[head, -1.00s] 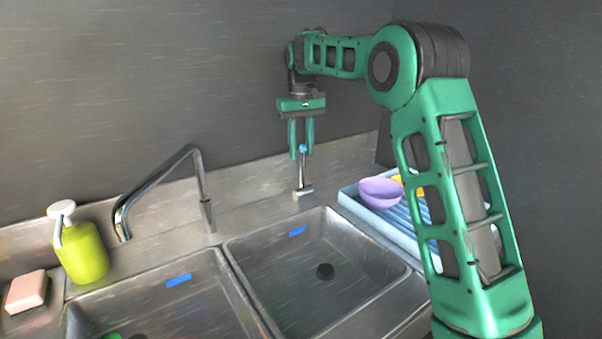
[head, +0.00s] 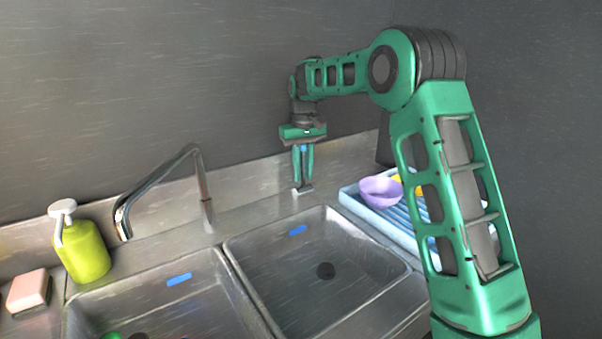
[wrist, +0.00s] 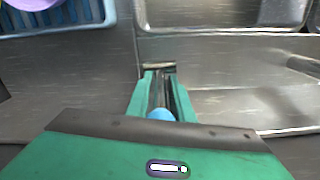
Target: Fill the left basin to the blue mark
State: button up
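The left basin (head: 205,290) is steel, with a blue mark (head: 179,279) on its far wall. A dark drain (head: 138,337) and part of a green thing (head: 112,336) show at its cut-off lower edge. I see no water in the visible part. The faucet (head: 160,176) arches over the left basin, and no stream shows. My gripper (head: 303,180) points down behind the right basin, its fingers closed around the upright blue-tipped tap lever (head: 305,188). The lever's blue knob (wrist: 160,114) shows between the fingers in the wrist view.
The right basin (head: 345,246) has its own blue mark (head: 298,230) and a dark drain. A blue rack (head: 352,194) with a purple bowl (head: 381,190) stands at right. A green soap bottle (head: 83,252) and pink sponge (head: 28,291) are at left.

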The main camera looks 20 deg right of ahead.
grip_shut()
jog(key=shift+s+d+t, duration=0.3)
jog(key=shift+s+t, duration=0.25)
jog(key=shift+t, duration=0.25)
jog(key=shift+s+d+f+t+y, duration=0.1)
jog(key=shift+s+t+y, duration=0.25)
jog(key=shift+t, duration=0.15)
jog(key=shift+s+d+f+t+y, duration=0.1)
jog(key=shift+s+t+y, duration=0.2)
jog(key=shift+t, duration=0.2)
jog(key=o, duration=0.7)
grip_release()
jog(key=shift+o, duration=0.2)
jog(key=shift+a, duration=0.1)
jog(key=shift+r, duration=0.1)
jog(key=v, duration=1)
jog(key=shift+r, duration=0.25)
